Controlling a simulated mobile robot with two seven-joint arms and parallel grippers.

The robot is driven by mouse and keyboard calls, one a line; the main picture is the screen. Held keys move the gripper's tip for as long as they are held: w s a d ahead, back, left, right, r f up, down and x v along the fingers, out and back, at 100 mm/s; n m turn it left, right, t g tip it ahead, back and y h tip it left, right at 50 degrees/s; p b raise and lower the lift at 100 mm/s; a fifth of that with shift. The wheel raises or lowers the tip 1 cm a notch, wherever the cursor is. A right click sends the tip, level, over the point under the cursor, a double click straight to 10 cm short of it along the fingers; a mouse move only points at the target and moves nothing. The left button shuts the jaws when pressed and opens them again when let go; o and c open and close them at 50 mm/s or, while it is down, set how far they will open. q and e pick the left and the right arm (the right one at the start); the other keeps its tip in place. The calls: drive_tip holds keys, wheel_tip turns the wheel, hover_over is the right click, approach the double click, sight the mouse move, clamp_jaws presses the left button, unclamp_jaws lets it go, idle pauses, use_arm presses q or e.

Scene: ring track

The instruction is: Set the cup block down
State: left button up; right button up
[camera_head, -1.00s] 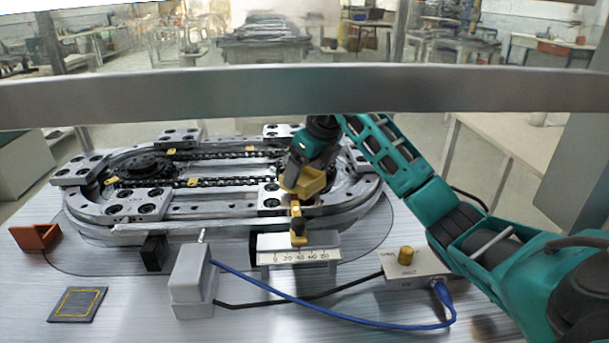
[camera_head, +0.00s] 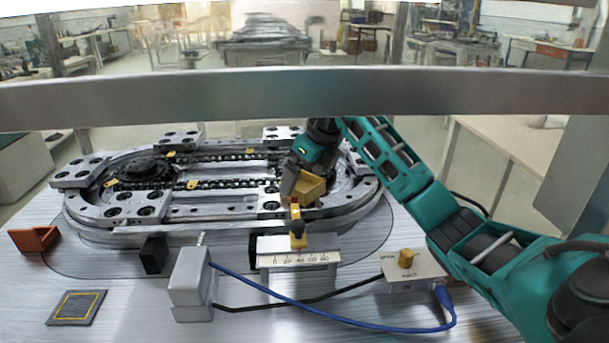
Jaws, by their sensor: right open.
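A gold-yellow block (camera_head: 309,188), which I take to be the cup block, is at the front right of the oval ring track (camera_head: 205,212). It looks tilted. I cannot tell whether its underside touches the track. My right gripper (camera_head: 291,186) comes down from the right at the block's upper left side. It is open, its dark fingers beside the block, and the contact is partly hidden. A yellow pointer with a red part (camera_head: 297,233) stands just in front of the block and overlaps its lower edge. My left gripper is not in view.
A numbered scale (camera_head: 299,259) stands in front of the track. A grey box (camera_head: 190,283) with a lever and a knob box (camera_head: 406,265) are joined to cables. An orange bracket (camera_head: 34,239) and a dark square pad (camera_head: 76,307) lie at left. A metal bar (camera_head: 200,97) crosses the view.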

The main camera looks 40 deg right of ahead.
drive_tip(key=p+v, duration=0.1)
drive_tip(key=v, duration=1)
drive_tip(key=shift+s+r+p, duration=0.25)
drive_tip(key=shift+r+p, duration=0.05)
drive_tip(key=shift+p, duration=0.05)
